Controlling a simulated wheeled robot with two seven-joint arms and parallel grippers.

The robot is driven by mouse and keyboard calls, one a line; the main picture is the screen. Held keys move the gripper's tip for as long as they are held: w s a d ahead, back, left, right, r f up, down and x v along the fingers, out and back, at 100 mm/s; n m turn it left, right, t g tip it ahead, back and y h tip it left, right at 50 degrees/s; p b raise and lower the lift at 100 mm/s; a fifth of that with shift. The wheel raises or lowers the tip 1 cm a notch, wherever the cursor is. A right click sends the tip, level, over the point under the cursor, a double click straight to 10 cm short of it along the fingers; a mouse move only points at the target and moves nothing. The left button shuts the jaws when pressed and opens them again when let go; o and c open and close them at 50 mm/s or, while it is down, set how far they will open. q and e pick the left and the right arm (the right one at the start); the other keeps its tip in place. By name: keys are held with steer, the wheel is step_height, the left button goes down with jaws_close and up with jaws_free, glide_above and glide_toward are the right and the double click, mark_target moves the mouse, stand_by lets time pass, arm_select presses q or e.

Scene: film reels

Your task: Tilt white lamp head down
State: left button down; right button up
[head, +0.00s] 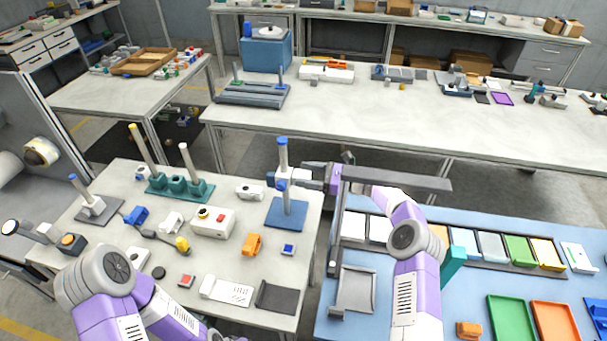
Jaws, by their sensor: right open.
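A stand with a square blue base (286,214) is at the right side of the left table. Its upright white post (284,157) has blue parts at the top and partway down. The pale part near its middle may be the white lamp head, but I cannot tell it clearly from the gripper. My right gripper (289,178) reaches in from the right at the post's mid height, with its jaws open. Whether it touches the post is unclear. My left arm is at the lower left, and its gripper is out of view.
A green base (180,188) with a yellow-tipped and a white-topped post stands at the table's back left. Several small devices cover the table, including a white box with a red button (213,223). A dark beam (400,180) on a post rises over the blue table at right.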

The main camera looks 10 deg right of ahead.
steer(key=shift+x, duration=0.75)
steer(key=c, duration=1)
steer(key=shift+o, duration=0.2)
steer(key=n+b, duration=0.3)
steer(key=shift+s+f+b, duration=0.2)
steer(key=shift+b, duration=0.1)
steer(key=shift+s+a+n+b, duration=0.1)
steer(key=shift+s+n+b, duration=0.05)
steer(key=shift+n+b, duration=0.8)
steer(key=shift+s+a+n+b, duration=0.1)
steer(key=shift+s+n+b, duration=0.05)
steer(key=shift+n+b, duration=0.8)
steer(key=o, duration=1)
steer(key=shift+c, duration=0.2)
